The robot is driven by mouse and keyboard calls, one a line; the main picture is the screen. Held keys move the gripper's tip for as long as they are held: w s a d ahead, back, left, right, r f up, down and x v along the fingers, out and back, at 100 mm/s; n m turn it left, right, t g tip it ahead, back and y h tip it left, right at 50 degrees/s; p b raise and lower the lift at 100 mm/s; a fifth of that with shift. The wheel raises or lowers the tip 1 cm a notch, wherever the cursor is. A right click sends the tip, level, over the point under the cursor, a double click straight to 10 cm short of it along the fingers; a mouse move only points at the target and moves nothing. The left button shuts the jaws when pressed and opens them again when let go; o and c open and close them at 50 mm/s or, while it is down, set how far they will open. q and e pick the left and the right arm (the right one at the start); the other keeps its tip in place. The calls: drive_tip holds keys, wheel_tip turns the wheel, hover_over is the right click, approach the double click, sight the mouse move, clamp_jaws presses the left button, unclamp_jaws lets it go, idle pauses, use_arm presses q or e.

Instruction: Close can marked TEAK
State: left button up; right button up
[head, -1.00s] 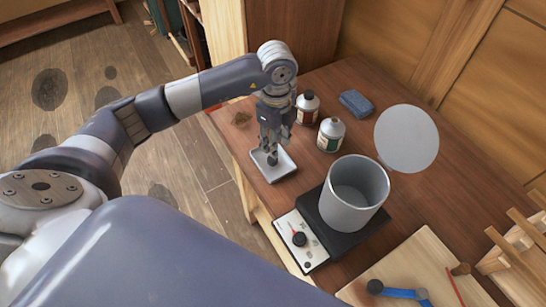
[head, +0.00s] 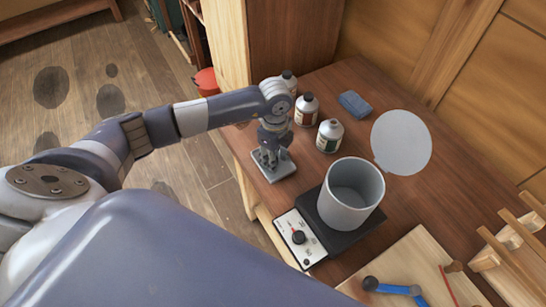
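Three small metal cans stand on the bench: one with a dark red-brown label (head: 306,111), one with a green label (head: 329,137), and one at the back (head: 290,80) partly hidden by my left wrist. The lettering is too small to read, so I cannot tell which is TEAK. My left gripper (head: 270,162) points down over a small shallow tray (head: 288,170), left of the cans and apart from the green-labelled one. Its finger opening is too small to make out. My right gripper is not in view.
A grey pot (head: 350,205) stands on a black hot plate with a dial panel (head: 300,240). A pale round lid (head: 402,142) is raised at the pot's back right. A blue sponge (head: 354,103) lies behind. A pale board with a blue-handled tool (head: 395,288) is at the front.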

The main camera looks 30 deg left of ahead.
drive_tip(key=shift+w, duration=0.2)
use_arm(q)
drive_tip(key=c, duration=0.3)
drive_tip(key=shift+r, duration=0.15)
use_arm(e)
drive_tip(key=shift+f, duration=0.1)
